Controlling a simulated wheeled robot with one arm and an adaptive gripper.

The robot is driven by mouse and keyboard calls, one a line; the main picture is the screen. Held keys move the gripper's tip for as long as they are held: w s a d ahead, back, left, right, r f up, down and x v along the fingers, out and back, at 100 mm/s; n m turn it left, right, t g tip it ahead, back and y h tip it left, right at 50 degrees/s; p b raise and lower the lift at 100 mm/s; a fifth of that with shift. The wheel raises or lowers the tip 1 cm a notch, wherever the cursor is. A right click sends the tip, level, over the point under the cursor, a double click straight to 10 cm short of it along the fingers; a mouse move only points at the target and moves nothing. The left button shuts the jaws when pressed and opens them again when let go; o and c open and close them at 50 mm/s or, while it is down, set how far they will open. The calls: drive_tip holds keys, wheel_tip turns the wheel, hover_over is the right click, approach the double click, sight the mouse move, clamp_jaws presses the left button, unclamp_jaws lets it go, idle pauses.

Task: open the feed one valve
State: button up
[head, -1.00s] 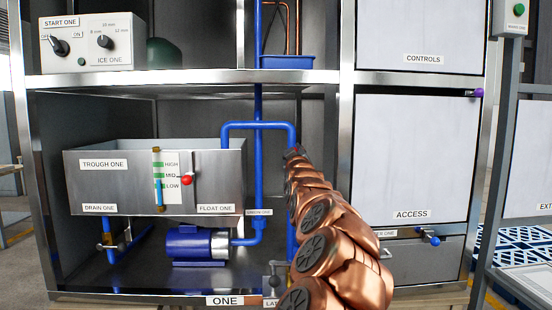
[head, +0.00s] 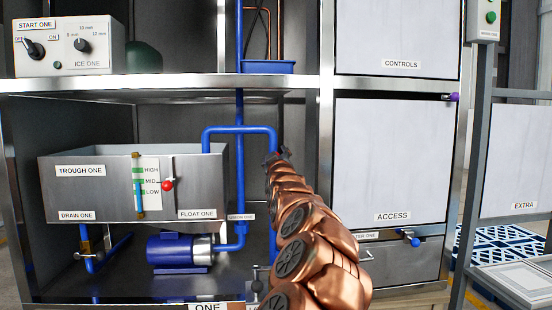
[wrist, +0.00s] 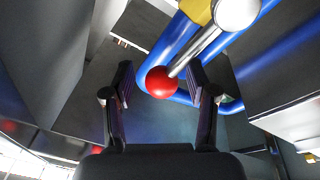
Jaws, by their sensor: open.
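In the wrist view a red ball knob (wrist: 161,82) sits at the end of a metal lever (wrist: 200,50). The lever runs up right to a round silver hub (wrist: 237,13) beside a yellow valve body (wrist: 197,10) on blue pipe. My gripper (wrist: 160,78) is open, with a finger on each side of the knob. I cannot tell whether either finger touches it. In the head view my gripper (head: 276,156) is small and mostly hidden behind my copper-coloured arm, near the blue pipe (head: 240,129). No feed one label is readable.
The steel trough (head: 100,200) with its red float knob (head: 167,184) stands left of my arm, above a blue pump (head: 172,250). A shelf edge (head: 170,83) runs above. The access panel (head: 390,160) and a blue-handled valve (head: 410,238) are on the right.

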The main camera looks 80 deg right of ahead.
drive_tip(key=shift+a, duration=0.1)
drive_tip(key=v, duration=1.2)
idle(0.9)
idle(0.6)
